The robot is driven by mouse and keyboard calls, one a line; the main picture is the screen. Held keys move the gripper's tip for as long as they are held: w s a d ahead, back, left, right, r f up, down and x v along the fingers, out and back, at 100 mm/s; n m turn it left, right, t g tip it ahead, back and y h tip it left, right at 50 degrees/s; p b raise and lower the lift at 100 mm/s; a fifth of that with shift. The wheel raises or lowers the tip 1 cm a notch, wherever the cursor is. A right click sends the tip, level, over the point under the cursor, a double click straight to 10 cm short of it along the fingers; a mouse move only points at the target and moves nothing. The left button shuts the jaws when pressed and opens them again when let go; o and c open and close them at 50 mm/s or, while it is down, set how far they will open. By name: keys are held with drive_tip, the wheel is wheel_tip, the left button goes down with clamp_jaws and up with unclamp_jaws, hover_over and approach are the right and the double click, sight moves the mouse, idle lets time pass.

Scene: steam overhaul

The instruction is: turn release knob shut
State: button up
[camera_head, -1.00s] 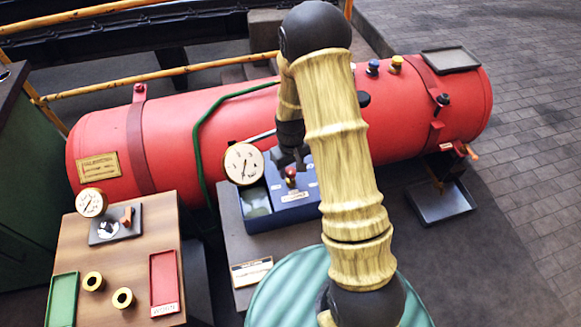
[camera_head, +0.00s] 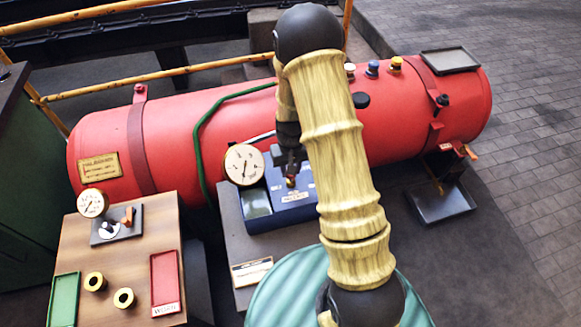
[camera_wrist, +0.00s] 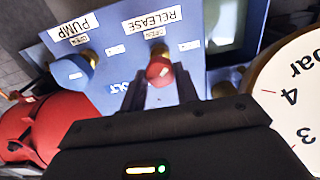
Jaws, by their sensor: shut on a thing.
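The red release knob (camera_wrist: 160,71) sits under the RELEASE label (camera_wrist: 153,22) on the blue pump box (camera_wrist: 110,55). In the wrist view my gripper (camera_wrist: 160,80) has one finger on each side of the knob and is shut on it. In the head view my gripper (camera_head: 290,172) reaches down onto the box (camera_head: 296,207), and the knob (camera_head: 291,182) shows just below the fingers. The blue pump knob (camera_wrist: 72,72) stands beside it under the PUMP label. I cannot tell the knob's turn position.
A large dial gauge (camera_head: 244,164) stands close beside my gripper and fills the right of the wrist view. The red boiler (camera_head: 240,120) lies behind the box, with a green hose (camera_head: 199,140) over it. A wooden table (camera_head: 125,255) stands at the left.

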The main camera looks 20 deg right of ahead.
drive_tip(key=m+p, duration=0.1)
drive_tip(key=m, duration=0.3)
drive_tip(key=shift+r+m, duration=0.1)
drive_tip(key=shift+m, duration=0.2)
drive_tip(key=m+p, duration=0.1)
drive_tip(key=m, duration=0.3)
idle(0.3)
drive_tip(key=o, duration=1)
drive_tip(key=shift+c, duration=0.2)
wheel_tip(320, 180, up, 17)
drive_tip(key=p, duration=0.1)
drive_tip(key=shift+r, duration=0.15)
